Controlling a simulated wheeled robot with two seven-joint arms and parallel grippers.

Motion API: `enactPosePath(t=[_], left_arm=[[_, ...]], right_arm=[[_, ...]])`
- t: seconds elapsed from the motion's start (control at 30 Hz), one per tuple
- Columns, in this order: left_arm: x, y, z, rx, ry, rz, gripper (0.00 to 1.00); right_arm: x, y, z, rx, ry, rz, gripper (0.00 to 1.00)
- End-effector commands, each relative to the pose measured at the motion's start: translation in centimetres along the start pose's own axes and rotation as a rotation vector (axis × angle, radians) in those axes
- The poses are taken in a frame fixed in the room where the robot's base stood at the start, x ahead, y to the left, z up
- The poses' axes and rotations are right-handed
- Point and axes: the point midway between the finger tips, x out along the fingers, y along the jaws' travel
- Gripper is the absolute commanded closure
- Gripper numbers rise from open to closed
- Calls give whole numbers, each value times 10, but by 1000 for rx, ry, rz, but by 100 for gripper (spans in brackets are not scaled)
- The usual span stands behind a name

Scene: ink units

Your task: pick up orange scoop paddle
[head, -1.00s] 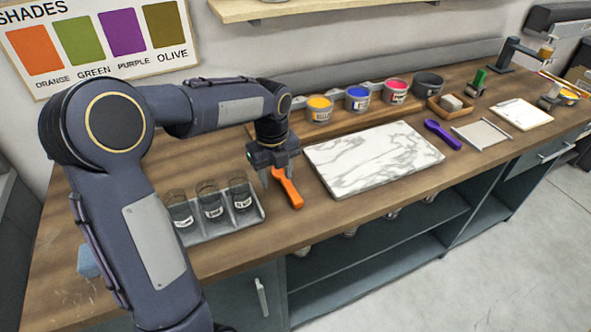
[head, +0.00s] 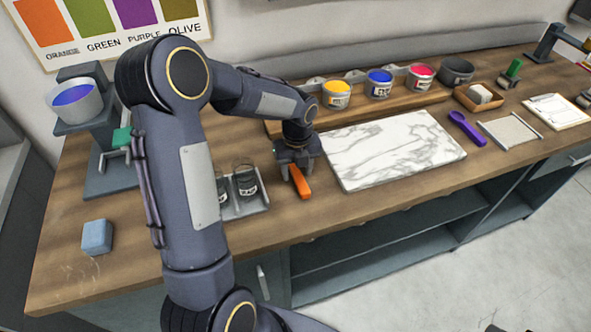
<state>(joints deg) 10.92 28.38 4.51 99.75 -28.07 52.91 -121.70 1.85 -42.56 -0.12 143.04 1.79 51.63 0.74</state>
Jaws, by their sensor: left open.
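The orange scoop paddle (head: 301,184) lies on the wooden bench, left of the marble slab. My left gripper (head: 298,175) points down over it with its fingers apart, around or just above the paddle's far part. I cannot tell whether the fingers touch it. The paddle's far end is hidden by the gripper. My right gripper is not in view.
The marble slab (head: 385,150) lies just right of the paddle. Ink tubs, such as the yellow one (head: 337,95), line the back. A blue sponge (head: 97,237) lies front left.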

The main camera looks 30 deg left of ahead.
Motion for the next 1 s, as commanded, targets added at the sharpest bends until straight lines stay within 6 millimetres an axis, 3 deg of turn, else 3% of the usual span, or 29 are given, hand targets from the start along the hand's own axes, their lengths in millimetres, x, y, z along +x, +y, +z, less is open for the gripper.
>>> enactPosePath(t=[0.17,0.5,0.83,1.0], left_arm=[[0,0,0,0,0,0,55],[0,0,0,0,0,0,100],[-2,0,0,0,-1,-1,100],[-12,-1,0,0,-2,-3,100]], right_arm=[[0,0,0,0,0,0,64],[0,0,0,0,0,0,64],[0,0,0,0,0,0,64],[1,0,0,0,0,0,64]])
